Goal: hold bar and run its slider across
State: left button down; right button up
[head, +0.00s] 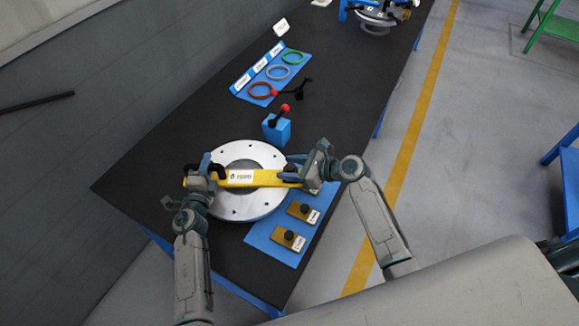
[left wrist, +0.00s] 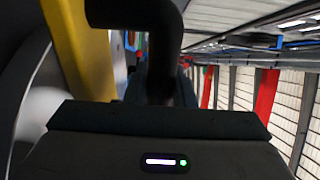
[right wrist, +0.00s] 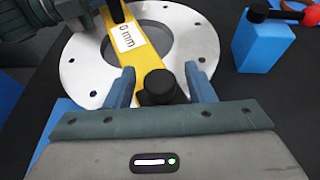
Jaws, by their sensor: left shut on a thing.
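A yellow bar (head: 262,178) with a white label lies across a round silver flange (head: 240,210). My left gripper (head: 208,170) is shut on the black handle (head: 219,171) at the bar's left end; the handle and yellow bar (left wrist: 80,45) fill part of the left wrist view. A black knob (right wrist: 160,88) stands on the bar near its right end. My right gripper (right wrist: 161,86) is open, with one blue finger on each side of the knob and gaps visible. In the head view my right gripper (head: 298,172) partly hides that end.
A blue mat (head: 258,238) with black-knobbed blocks (head: 289,239) lies at the front right. A blue box with a red-knobbed lever (head: 277,130) stands behind the flange. Coloured rings (head: 262,90) lie on a blue board farther back. The table's left side is clear.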

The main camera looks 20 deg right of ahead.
jog(key=v, duration=1.2)
pick_arm(q)
jog(key=c, duration=1.1)
grip_release()
jog(key=shift+c, duration=0.2)
